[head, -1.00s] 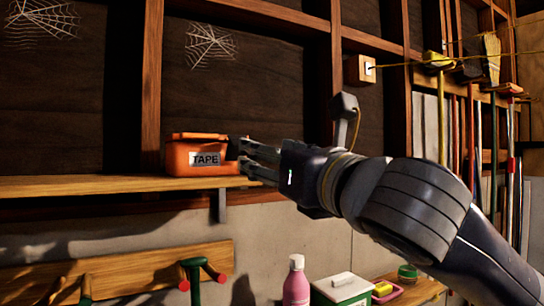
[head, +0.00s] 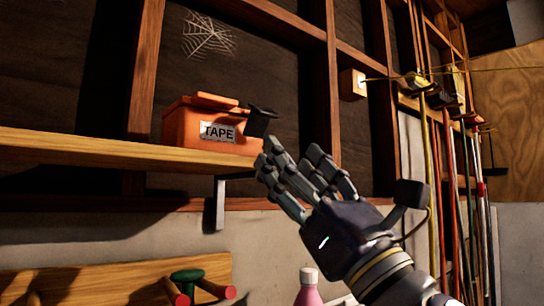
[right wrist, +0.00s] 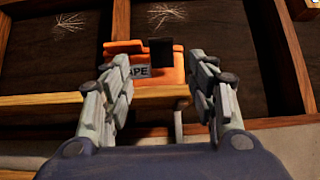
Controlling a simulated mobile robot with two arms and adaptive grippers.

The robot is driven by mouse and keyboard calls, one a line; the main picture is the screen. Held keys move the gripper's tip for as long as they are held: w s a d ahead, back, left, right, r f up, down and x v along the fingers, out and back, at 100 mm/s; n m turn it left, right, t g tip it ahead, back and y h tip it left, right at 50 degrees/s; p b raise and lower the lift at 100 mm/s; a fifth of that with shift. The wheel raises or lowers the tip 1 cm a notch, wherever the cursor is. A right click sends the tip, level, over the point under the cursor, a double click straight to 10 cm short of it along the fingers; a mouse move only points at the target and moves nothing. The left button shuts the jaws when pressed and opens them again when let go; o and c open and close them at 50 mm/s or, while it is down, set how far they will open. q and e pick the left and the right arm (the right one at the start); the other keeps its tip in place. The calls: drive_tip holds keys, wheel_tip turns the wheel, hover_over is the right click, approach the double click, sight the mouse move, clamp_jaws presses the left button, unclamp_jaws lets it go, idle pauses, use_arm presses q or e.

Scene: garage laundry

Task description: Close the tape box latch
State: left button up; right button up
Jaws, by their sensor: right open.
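The orange tape box (head: 185,132) with its "TAPE" label stands on the wooden shelf. Its lid looks down. A dark latch flap (head: 260,121) sticks out from the box's right end, tilted away from the wall of the box. In the right wrist view the latch (right wrist: 161,52) shows as a dark rectangle in front of the orange box (right wrist: 178,70). My right gripper (head: 298,163) is open and empty, below and right of the latch, apart from it. In the right wrist view its fingers (right wrist: 159,64) frame the box. My left gripper is out of view.
The shelf (head: 90,148) ends just right of the box, with a metal bracket (head: 220,203) beneath it. A pink bottle (head: 308,290) stands low in front. Long-handled tools (head: 455,190) hang at right.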

sight(269, 116)
drive_tip(key=p+x, duration=0.1)
drive_tip(key=x, duration=0.1)
drive_tip(key=p+x, duration=0.2)
drive_tip(key=x, duration=0.1)
drive_tip(key=s+r+p+x, duration=0.1)
drive_tip(key=p+x, duration=0.1)
drive_tip(key=shift+w+d+r, duration=0.25)
drive_tip(key=shift+w+r, duration=0.05)
drive_tip(key=shift+r, duration=0.1)
drive_tip(key=shift+p+x, duration=0.6)
drive_tip(key=shift+x, duration=0.35)
drive_tip(key=shift+w+d+f, duration=0.1)
drive_tip(key=shift+c, duration=1.1)
drive_tip(key=c, duration=0.8)
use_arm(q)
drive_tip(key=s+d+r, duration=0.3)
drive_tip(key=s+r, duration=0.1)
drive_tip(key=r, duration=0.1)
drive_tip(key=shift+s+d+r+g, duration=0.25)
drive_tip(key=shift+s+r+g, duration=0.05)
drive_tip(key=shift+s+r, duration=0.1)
use_arm(e)
drive_tip(key=shift+c, duration=0.2)
